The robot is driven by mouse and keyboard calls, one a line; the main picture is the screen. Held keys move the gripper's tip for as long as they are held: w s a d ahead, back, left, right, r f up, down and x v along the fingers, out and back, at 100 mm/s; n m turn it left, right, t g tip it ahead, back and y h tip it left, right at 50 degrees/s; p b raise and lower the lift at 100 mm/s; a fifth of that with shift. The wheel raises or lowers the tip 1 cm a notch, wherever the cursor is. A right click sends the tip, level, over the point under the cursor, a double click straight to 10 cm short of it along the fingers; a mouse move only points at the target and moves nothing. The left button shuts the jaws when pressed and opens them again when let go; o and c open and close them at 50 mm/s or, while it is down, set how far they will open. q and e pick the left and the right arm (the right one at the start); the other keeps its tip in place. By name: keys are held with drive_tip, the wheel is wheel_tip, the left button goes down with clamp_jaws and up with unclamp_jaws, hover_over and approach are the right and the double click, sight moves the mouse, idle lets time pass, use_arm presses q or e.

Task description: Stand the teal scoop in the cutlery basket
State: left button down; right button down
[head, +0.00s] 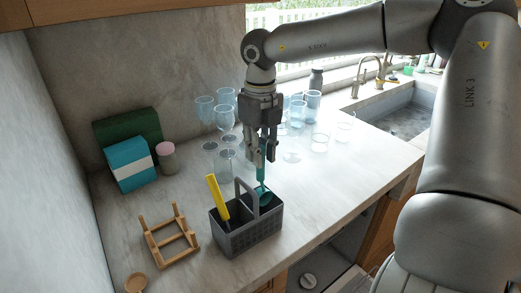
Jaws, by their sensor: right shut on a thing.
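My right gripper (262,157) points down over the counter, shut on the upright handle of the teal scoop (264,194). The scoop's head is lowest, at the right compartment of the grey cutlery basket (247,236), just right of the basket's raised handle. I cannot tell how far the head is below the rim. A yellow-handled utensil (217,197) leans in the left compartment. My left gripper is not in view.
Several clear glasses (226,120) stand behind the gripper. A wooden rack (169,237) and wooden spoon (137,282) lie left of the basket. A teal box (130,165), green box (128,128) and pink-grey jar (166,157) stand by the wall. The counter right of the basket is clear, up to the sink (405,115).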

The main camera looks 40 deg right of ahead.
drive_tip(key=shift+f+b, duration=1.25)
drive_tip(key=shift+f, duration=0.2)
drive_tip(key=c, duration=1.2)
unclamp_jaws()
drive_tip(key=shift+r+p, duration=2.05)
drive_tip(key=shift+r, duration=1.45)
drive_tip(key=shift+r, duration=0.1)
